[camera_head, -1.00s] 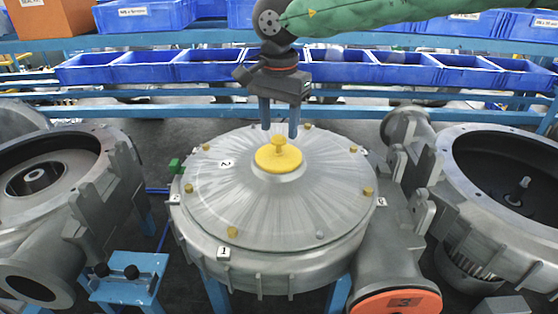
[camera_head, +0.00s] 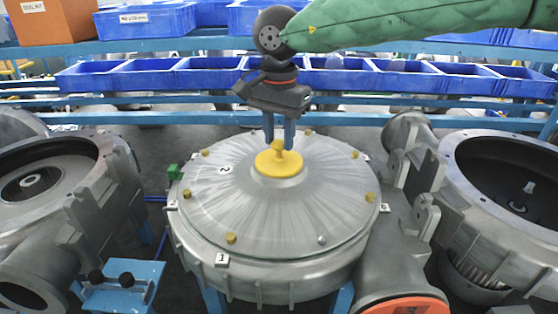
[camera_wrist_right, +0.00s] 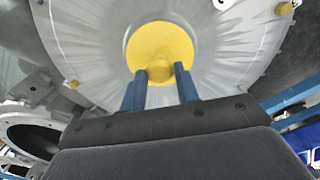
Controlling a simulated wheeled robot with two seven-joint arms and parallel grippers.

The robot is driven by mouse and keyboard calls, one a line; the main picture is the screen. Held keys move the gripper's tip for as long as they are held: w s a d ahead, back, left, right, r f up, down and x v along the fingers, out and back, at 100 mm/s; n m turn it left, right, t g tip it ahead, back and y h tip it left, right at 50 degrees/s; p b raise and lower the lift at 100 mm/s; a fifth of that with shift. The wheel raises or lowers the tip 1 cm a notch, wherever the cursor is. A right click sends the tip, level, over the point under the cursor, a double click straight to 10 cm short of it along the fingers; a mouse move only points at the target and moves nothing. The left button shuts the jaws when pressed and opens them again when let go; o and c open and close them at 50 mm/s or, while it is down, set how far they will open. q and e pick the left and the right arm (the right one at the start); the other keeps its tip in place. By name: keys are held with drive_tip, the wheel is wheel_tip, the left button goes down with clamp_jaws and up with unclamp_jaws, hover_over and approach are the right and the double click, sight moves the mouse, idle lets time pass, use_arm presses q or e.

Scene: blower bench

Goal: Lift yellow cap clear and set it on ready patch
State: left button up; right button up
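The yellow cap (camera_head: 278,163) is a round flange with a knob, seated at the centre of the grey ribbed blower cover (camera_head: 225,205). It also shows in the right wrist view (camera_wrist_right: 160,42), with its knob toward my fingers. My left gripper is out of view. I cannot make out a ready patch.
Open blower housings stand at the left (camera_head: 50,190) and right (camera_head: 510,190). A blue stand (camera_head: 120,285) with black knobs is at the lower left. Blue bins (camera_head: 150,70) line the shelf behind. Yellow bolts ring the cover.

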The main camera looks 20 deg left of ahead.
sight(280, 141)
clamp_jaws()
drive_tip(key=shift+r, duration=0.75)
idle(0.4)
drive_tip(key=shift+r, duration=1.45)
drive_tip(key=shift+w, duration=0.1)
